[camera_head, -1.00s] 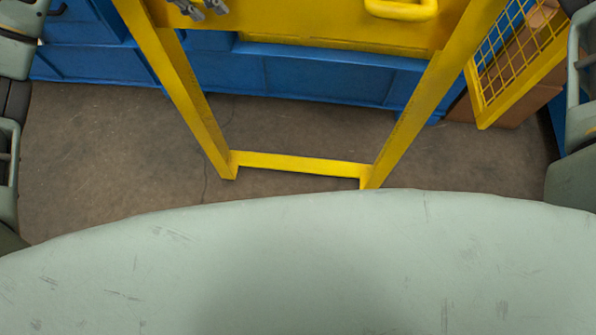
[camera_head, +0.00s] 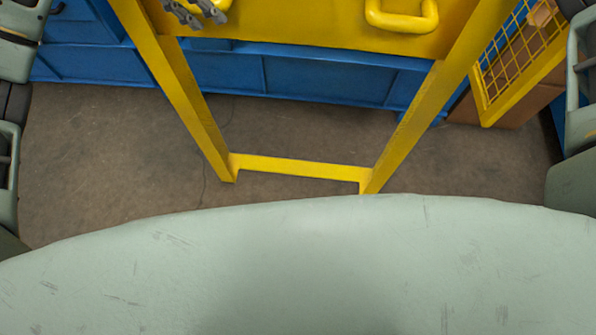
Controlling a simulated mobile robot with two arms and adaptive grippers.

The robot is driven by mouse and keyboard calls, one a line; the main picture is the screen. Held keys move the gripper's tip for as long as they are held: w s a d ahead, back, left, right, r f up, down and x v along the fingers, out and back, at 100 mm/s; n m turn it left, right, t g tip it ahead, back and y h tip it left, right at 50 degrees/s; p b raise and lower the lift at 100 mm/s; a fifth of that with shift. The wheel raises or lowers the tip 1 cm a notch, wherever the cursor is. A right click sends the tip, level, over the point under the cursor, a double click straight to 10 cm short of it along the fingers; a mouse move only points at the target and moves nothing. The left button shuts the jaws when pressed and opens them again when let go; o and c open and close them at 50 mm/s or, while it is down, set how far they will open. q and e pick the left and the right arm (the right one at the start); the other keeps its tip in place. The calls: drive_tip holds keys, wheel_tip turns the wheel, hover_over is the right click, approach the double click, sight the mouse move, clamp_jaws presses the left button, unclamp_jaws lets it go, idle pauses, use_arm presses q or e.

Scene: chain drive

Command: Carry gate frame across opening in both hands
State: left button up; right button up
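The yellow gate frame (camera_head: 300,166) stands in front of me, with two long legs, a bottom crossbar and a solid yellow panel (camera_head: 300,25) at the top. A yellow loop handle (camera_head: 402,23) on the panel's right side is bare, with no gripper on it. Grey fingers at the top left of the panel appear to be my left gripper (camera_head: 204,13). They are at a second yellow handle, which is mostly cut off by the picture's top edge. Whether they are closed on it is unclear. My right gripper is out of view.
Blue units (camera_head: 290,78) stand behind the frame. A yellow mesh panel (camera_head: 515,60) is at the right, with brown boxes (camera_head: 530,105) behind it. The concrete floor (camera_head: 110,165) shows clear on both sides. My own pale green body fills the foreground.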

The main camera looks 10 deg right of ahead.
use_arm(q)
drive_tip(key=v, duration=1.2)
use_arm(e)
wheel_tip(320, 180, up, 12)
use_arm(q)
drive_tip(key=shift+f, duration=0.1)
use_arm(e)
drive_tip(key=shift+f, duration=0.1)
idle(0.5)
